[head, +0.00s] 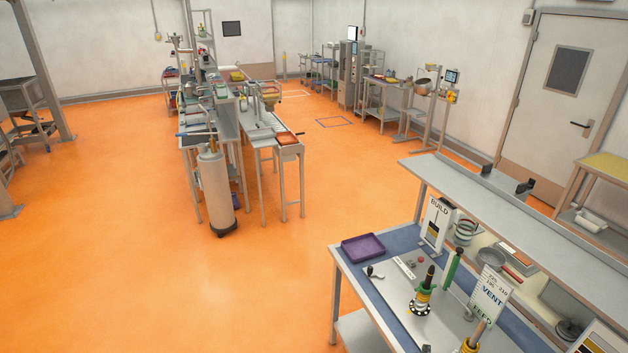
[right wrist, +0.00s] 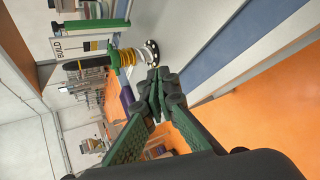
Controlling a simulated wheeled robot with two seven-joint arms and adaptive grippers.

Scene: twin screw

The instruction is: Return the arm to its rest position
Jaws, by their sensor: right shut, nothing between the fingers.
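My right gripper (right wrist: 160,88) shows in the right wrist view, its dark green fingers brought together at the tips with nothing between them. I cannot make it out clearly in the head view. My left gripper is in neither view. A stacked part (head: 423,296) with a black top, green and yellow rings and a checkered black-and-white base stands on the workbench. It also shows in the right wrist view (right wrist: 126,57), lying sideways in that turned picture, beyond the fingertips and apart from them.
The orange floor to the left is open.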

